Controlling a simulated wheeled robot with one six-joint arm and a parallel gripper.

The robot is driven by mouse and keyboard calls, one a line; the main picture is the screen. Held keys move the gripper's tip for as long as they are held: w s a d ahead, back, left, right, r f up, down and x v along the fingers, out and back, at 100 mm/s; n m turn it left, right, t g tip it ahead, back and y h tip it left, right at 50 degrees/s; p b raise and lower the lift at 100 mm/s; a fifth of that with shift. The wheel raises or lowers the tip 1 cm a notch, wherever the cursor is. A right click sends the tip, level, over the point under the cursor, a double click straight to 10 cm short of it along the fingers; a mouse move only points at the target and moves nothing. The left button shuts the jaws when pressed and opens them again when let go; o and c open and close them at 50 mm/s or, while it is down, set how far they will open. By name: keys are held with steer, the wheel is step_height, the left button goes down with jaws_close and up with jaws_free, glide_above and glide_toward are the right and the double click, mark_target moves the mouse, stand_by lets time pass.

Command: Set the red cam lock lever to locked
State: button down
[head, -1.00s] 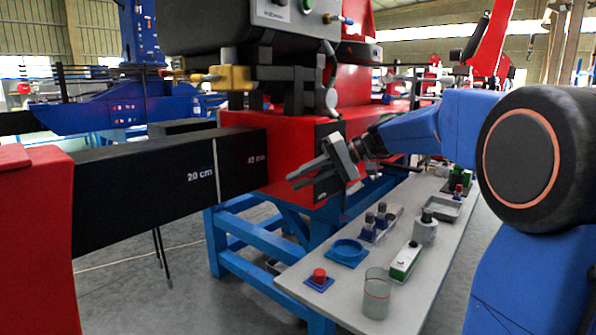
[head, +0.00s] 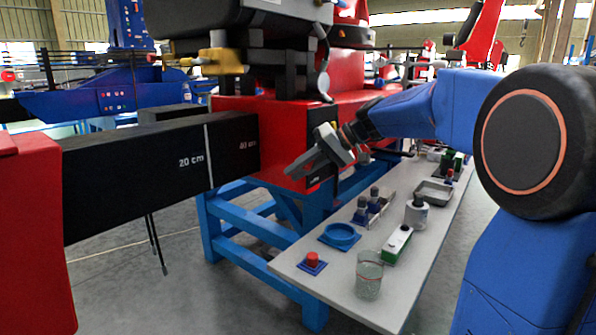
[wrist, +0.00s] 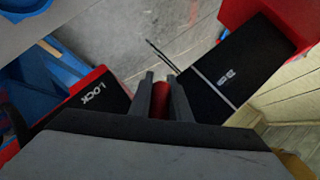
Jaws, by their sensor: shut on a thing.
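The red lever (wrist: 160,100) shows in the wrist view as a short red piece between the two fingers of my gripper (wrist: 166,86). The gripper is shut on it, and the fingers hide most of its length. A black plate marked LOCK (wrist: 92,100) lies left of the fingers in the wrist view. In the head view my gripper (head: 292,172) is in front of the black end face of the red housing (head: 290,135), beside the black beam. The lever cannot be made out there, and its exact angle is unclear.
The black beam (head: 130,185), marked 20 cm and 40 cm, runs left from the red housing to a red block (head: 35,230). A grey bench (head: 345,290) below holds a red button (head: 312,260), a blue dish (head: 340,236), a glass (head: 368,275) and bottles.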

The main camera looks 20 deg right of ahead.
steer(key=c, duration=1.6)
jaws_free()
steer(key=shift+c, duration=0.2)
steer(key=v, duration=1.7)
steer(key=shift+d, duration=0.25)
steer(key=shift+c, duration=0.6)
